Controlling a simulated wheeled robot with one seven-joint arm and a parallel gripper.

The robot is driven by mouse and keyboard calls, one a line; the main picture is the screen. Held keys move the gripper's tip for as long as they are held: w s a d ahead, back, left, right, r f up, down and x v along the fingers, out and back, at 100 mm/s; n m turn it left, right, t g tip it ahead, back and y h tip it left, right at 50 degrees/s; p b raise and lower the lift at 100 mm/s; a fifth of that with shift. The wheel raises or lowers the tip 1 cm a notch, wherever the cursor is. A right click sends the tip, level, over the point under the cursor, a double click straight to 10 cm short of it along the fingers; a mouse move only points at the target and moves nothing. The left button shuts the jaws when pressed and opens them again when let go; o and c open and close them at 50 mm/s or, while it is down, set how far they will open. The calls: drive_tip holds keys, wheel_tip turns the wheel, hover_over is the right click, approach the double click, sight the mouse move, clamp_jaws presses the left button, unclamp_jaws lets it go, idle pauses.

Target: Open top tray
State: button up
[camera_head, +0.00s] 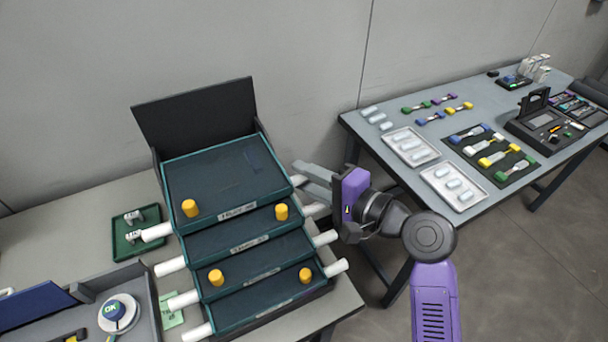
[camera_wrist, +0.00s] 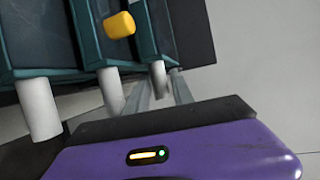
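A stepped stack of dark green trays stands in a black case on the left table in the head view. The top tray (camera_head: 220,176) is the highest and carries a yellow knob (camera_head: 190,208) and a label. White handles stick out at its sides, one at the left (camera_head: 157,232) and one at the right (camera_head: 299,181). My gripper (camera_head: 308,178) is at the right handle, coming from the right. In the wrist view the two grey fingers of my gripper (camera_wrist: 163,88) are apart, with a white handle (camera_wrist: 158,80) between them. Whether they touch it, I cannot tell.
The case's black lid (camera_head: 195,112) stands up behind the trays. Lower trays with white handles (camera_head: 326,238) sit just below. A small green tray (camera_head: 136,232) is at the left. A second table (camera_head: 372,141) with splice parts stands at the right.

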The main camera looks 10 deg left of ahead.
drive_tip(key=shift+w+a, duration=0.1)
drive_tip(key=shift+a, duration=0.15)
clamp_jaws()
idle(1.4)
